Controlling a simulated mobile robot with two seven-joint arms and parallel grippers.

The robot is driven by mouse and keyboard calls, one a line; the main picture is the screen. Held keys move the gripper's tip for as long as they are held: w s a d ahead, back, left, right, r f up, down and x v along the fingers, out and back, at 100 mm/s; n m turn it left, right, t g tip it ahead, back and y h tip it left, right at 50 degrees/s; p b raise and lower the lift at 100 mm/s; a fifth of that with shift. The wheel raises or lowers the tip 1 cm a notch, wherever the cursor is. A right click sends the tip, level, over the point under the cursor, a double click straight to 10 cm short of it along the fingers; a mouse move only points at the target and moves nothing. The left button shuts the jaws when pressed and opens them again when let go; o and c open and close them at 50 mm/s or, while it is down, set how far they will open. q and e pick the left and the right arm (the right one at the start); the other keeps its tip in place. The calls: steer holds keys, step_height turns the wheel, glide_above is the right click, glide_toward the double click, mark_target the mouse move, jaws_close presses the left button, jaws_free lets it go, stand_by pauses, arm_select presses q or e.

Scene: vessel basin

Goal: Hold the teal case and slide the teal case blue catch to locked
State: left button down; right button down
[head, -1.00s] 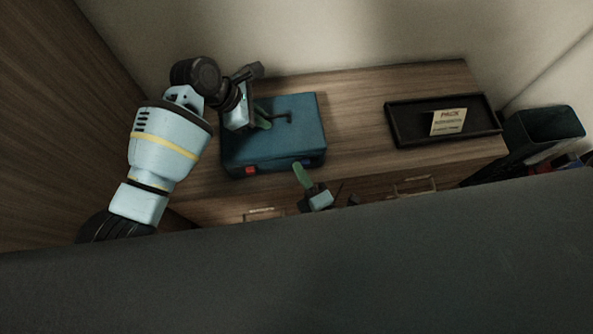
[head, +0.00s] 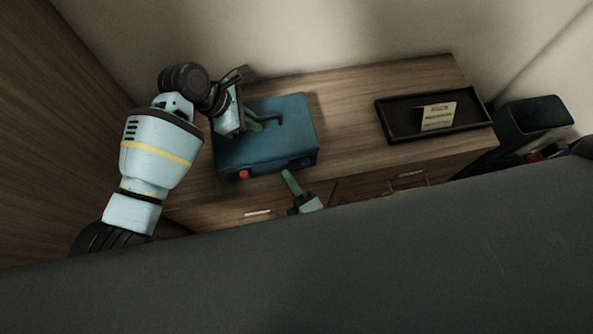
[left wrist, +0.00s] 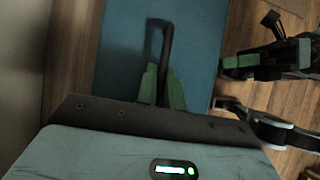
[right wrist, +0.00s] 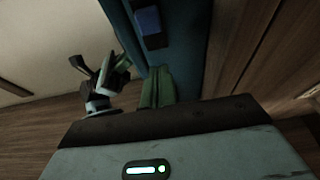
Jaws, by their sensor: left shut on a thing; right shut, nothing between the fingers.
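The teal case (head: 270,150) sits on the wooden cabinet top, its dark handle (head: 276,117) on its upper face. My left gripper (head: 254,122) is shut on the handle, which also shows between the fingers in the left wrist view (left wrist: 166,50). My right gripper (head: 288,177) is shut and empty, just off the case's front face, below and left of the blue catch (head: 307,161). In the right wrist view the blue catch (right wrist: 148,24) lies ahead of the shut fingertips (right wrist: 158,75), apart from them. Whether it is locked I cannot tell.
A red piece (head: 244,174) sits at the left of the case's front. A black tray (head: 390,127) with a printed card (head: 438,116) lies to the right. A dark bin (head: 533,118) stands beyond it. Cabinet top between case and tray is clear.

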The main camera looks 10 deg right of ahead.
steer(key=v, duration=0.8)
steer(key=shift+s+d, duration=0.15)
steer(key=shift+s, duration=0.1)
arm_select(q)
steer(key=c, duration=1.5)
jaws_free()
steer(key=shift+o, duration=0.2)
steer(key=shift+r, duration=0.1)
steer(key=v, duration=1.2)
steer(key=shift+s+d, duration=0.1)
